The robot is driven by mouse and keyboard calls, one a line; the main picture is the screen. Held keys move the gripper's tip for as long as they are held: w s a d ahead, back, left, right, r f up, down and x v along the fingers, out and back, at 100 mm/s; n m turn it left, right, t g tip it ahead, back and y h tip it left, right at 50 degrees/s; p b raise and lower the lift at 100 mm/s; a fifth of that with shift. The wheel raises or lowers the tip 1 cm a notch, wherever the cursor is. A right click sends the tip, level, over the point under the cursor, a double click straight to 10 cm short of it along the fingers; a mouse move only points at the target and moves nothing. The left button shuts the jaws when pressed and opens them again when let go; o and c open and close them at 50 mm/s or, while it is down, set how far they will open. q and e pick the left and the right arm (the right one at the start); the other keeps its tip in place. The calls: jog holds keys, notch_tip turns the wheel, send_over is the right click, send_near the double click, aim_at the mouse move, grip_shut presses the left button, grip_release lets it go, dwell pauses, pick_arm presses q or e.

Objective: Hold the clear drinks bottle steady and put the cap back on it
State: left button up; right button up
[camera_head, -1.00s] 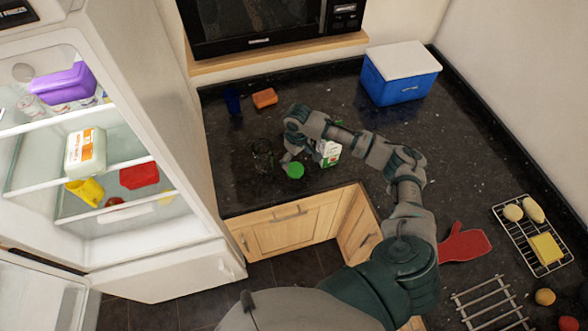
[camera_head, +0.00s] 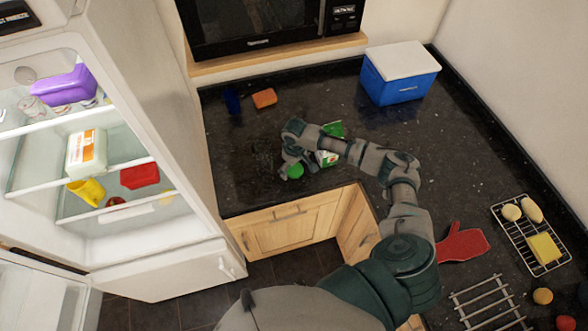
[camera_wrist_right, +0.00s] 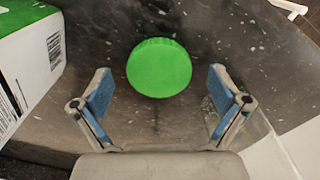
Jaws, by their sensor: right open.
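The green cap (camera_head: 295,171) lies on the dark counter near its front edge. In the right wrist view the cap (camera_wrist_right: 159,68) sits ahead of and between the blue-padded fingertips, with a gap on each side. My right gripper (camera_wrist_right: 160,90) is open and empty above the counter; in the head view it is just beside the cap. The clear bottle is hard to make out in the head view now, against the dark counter left of my gripper. A see-through patch behind the right-hand finger in the wrist view may be part of it. My left gripper is not in view.
A white and green carton (camera_head: 327,158) stands close beside my right gripper, partly hidden by my arm. An orange sponge (camera_head: 264,98) and a blue item (camera_head: 232,101) lie farther back. A cooler box (camera_head: 401,78) stands at the back right. The fridge (camera_head: 150,225) is open at left.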

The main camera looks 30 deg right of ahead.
aim_at(295, 170)
jog(key=shift+d, duration=0.1)
jog(key=c, duration=0.9)
jog(key=shift+o, duration=0.2)
jog(key=shift+r, duration=0.15)
jog(key=shift+r, duration=0.25)
notch_tip(295, 170, up, 3)
jog(key=shift+s+f+b, duration=0.15)
jog(key=shift+b, duration=0.2)
jog(key=s+a+r, duration=0.1)
jog(key=s+a, duration=0.8)
jog(key=s, duration=0.3)
jog(key=shift+s+a+r+b, duration=0.15)
jog(key=shift+s+r+b, duration=0.1)
jog(key=shift+s+b, duration=0.2)
